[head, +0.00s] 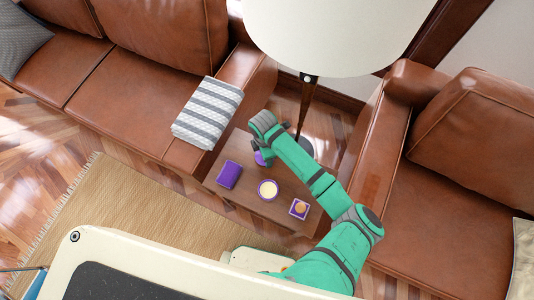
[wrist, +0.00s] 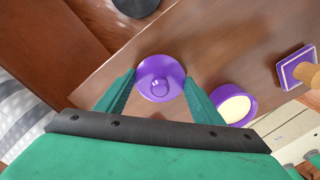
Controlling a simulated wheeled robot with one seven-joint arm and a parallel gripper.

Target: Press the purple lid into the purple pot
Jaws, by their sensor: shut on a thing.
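The purple lid (wrist: 160,78), round with a knob in its middle, is between the two green fingers of my gripper (wrist: 159,82) in the wrist view. My gripper is shut on it. In the head view, a bit of the lid (head: 259,158) shows at my gripper (head: 262,156), by the back of the small table; the rest is hidden by the arm. The purple pot (head: 268,189), round with a cream inside, stands on the table in front of my gripper, apart from the lid. In the wrist view the pot (wrist: 234,105) is right of the right finger.
On the wooden table (head: 240,201) are a purple box-like block (head: 229,175) left of the pot and a purple square piece with an orange-tan top (head: 299,208) to its right. A floor lamp (head: 308,100) stands behind the arm. Brown leather sofas (head: 130,90) flank the table.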

